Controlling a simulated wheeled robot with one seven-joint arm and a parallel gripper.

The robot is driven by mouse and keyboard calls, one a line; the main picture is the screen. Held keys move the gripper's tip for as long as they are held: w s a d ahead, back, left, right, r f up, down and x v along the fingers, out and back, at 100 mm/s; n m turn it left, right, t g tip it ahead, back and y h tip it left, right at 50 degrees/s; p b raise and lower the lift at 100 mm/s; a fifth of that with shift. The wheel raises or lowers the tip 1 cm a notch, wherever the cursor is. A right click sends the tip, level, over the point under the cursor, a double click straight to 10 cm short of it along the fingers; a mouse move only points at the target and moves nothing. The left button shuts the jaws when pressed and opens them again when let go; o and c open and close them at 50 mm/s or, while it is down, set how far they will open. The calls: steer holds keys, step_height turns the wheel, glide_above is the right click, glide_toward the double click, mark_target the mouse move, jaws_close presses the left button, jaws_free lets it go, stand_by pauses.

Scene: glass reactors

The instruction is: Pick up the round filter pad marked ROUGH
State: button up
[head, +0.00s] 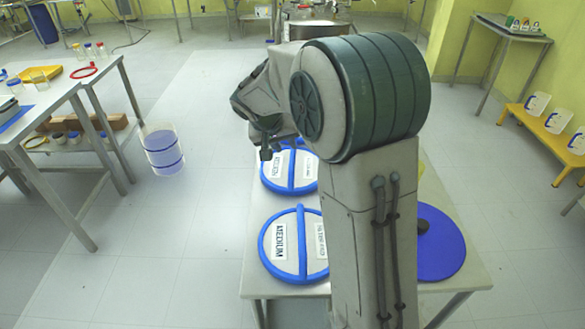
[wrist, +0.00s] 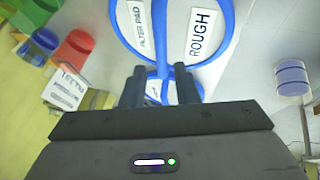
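The round filter pad marked ROUGH (wrist: 168,48) fills the top of the wrist view. It is white with a blue rim and a blue bar across its middle; its labels read FILTER PAD and ROUGH. In the head view a pad marked MEDIUM (head: 293,254) lies on the near part of the table, and a similar pad (head: 283,184) lies behind it, its label too small to read. My gripper (wrist: 159,88) is open, its two dark fingers spread apart with nothing held between them. In the head view my gripper (head: 266,142) hangs over the rear pad.
A blue disc (head: 442,245) with a dark knob lies at the table's right, partly behind my arm. A clear bin with blue bands (head: 163,152) stands on the floor to the left. A steel table (head: 60,98) is farther left. A yellow bench (head: 540,126) stands at right.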

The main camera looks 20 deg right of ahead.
mark_target(292, 155)
steer(key=p+x, duration=0.1)
steer(key=x, duration=0.8)
steer(key=shift+w, duration=0.1)
steer(key=shift+r, duration=0.1)
jaws_close()
